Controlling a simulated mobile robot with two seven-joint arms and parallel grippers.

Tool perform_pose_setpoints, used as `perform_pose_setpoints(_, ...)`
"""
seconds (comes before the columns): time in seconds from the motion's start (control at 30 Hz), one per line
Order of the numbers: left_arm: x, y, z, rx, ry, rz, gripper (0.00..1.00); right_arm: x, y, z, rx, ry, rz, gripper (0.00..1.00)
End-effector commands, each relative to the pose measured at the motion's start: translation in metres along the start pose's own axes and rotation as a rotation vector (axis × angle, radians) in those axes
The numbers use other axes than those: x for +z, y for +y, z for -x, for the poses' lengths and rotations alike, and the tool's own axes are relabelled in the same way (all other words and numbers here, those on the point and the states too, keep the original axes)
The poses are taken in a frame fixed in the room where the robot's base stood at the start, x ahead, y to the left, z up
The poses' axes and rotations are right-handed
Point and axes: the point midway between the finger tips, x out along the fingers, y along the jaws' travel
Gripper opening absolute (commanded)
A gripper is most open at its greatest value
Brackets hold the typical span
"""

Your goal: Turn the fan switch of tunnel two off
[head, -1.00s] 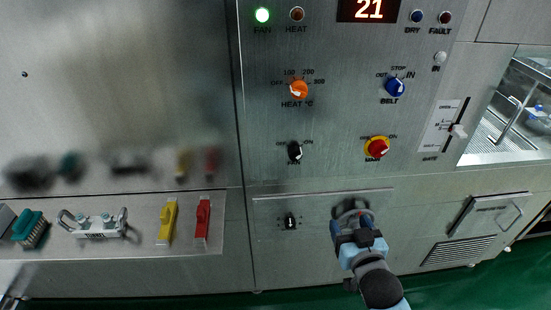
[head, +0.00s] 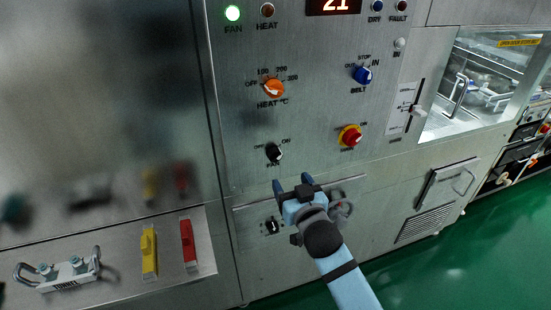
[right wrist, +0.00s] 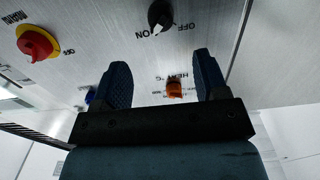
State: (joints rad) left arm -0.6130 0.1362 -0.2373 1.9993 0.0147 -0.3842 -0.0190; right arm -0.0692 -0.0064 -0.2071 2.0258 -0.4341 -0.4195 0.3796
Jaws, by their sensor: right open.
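The fan switch (head: 274,152) is a small black knob with a white pointer on the steel panel, with OFF and ON labels. In the right wrist view the knob (right wrist: 160,14) shows upside down, its white mark towards ON. No tunnel number is readable. My right gripper (head: 291,182) is open and empty, just below and right of the knob, apart from it. Its two blue fingers (right wrist: 160,62) are spread in the wrist view. My left gripper is not in view.
Near the switch are the orange heat knob (head: 273,88), blue belt knob (head: 362,75) and red-yellow main switch (head: 350,136). A small black knob (head: 272,226) sits on the lower panel. A shelf (head: 112,285) juts out at lower left with yellow and red items.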

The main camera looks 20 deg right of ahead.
Motion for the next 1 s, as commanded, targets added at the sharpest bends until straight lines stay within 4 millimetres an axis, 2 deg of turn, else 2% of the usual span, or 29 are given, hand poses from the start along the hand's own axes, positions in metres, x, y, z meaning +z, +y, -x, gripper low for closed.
perform_pose_setpoints(0.03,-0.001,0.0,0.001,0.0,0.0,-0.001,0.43,-0.002,0.0,-0.013,0.0,0.002,0.002,0.67)
perform_pose_setpoints(0.2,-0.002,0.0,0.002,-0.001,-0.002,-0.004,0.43,-0.002,0.0,-0.05,0.0,0.001,0.001,0.67)
perform_pose_setpoints(0.43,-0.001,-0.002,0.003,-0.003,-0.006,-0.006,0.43,-0.001,0.0,-0.088,-0.001,0.0,0.0,0.67)
perform_pose_setpoints(0.63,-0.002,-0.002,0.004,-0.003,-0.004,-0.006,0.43,0.0,0.0,-0.102,-0.001,-0.001,0.0,0.67)
perform_pose_setpoints(0.9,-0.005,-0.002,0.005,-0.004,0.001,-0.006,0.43,0.0,0.0,-0.103,-0.001,-0.001,0.0,0.67)
perform_pose_setpoints(0.93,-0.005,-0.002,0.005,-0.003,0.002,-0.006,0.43,0.0,0.0,-0.103,-0.001,-0.001,0.0,0.65)
perform_pose_setpoints(1.0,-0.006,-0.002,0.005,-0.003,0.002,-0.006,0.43,0.0,0.0,-0.103,-0.001,-0.001,0.0,0.48)
